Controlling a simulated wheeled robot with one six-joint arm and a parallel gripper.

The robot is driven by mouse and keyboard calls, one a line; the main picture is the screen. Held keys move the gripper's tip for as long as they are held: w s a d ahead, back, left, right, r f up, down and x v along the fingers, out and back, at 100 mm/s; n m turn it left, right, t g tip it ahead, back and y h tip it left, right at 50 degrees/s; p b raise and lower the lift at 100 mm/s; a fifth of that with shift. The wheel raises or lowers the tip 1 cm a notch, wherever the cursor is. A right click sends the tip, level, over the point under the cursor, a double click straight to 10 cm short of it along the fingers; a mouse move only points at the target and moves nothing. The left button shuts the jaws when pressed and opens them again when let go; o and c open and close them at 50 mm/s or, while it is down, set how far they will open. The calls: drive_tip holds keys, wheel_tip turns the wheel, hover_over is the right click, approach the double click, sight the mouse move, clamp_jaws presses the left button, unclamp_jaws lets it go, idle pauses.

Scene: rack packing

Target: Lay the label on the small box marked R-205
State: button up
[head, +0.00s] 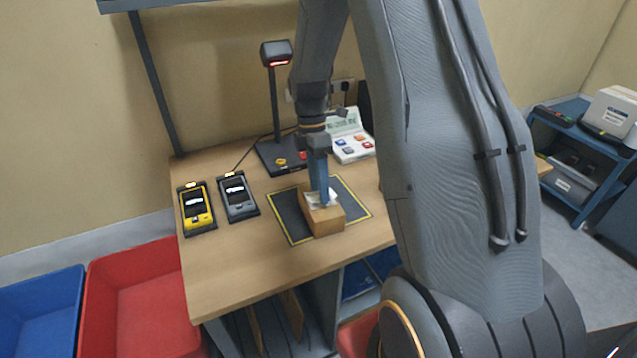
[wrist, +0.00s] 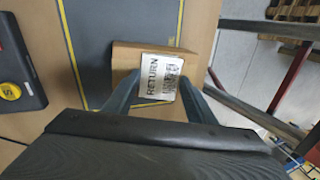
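A small brown box (head: 328,222) stands on the dark mat with a yellow border (head: 288,216). It also shows in the wrist view (wrist: 125,56). A white label (wrist: 160,76) printed RETURN with a barcode is over the box's top, inside its outline. My gripper (wrist: 160,80) points down over the box, with its blue fingers against the label's left and right edges. In the head view my gripper (head: 322,203) partly hides the label. I cannot tell whether the label touches the box. No R-205 marking is legible.
A yellow handheld device (head: 197,212) and a grey one (head: 237,200) lie left of the mat. A scanner stand (head: 275,105) and a white button panel (head: 351,146) are behind it. Red (head: 133,306) and blue (head: 38,314) bins stand left. The desk's front strip is clear.

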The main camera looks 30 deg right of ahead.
drive_tip(key=o, duration=0.4)
drive_tip(key=shift+s+f, duration=0.15)
drive_tip(key=shift+s, duration=0.05)
drive_tip(key=shift+w, duration=0.1)
drive_tip(key=shift+w+r, duration=0.2)
drive_tip(key=shift+r, duration=0.05)
drive_tip(key=b+v, duration=0.2)
drive_tip(key=v, duration=0.5)
drive_tip(key=shift+r+b, duration=0.3)
drive_tip(key=shift+b, duration=0.1)
drive_tip(key=shift+s, duration=0.1)
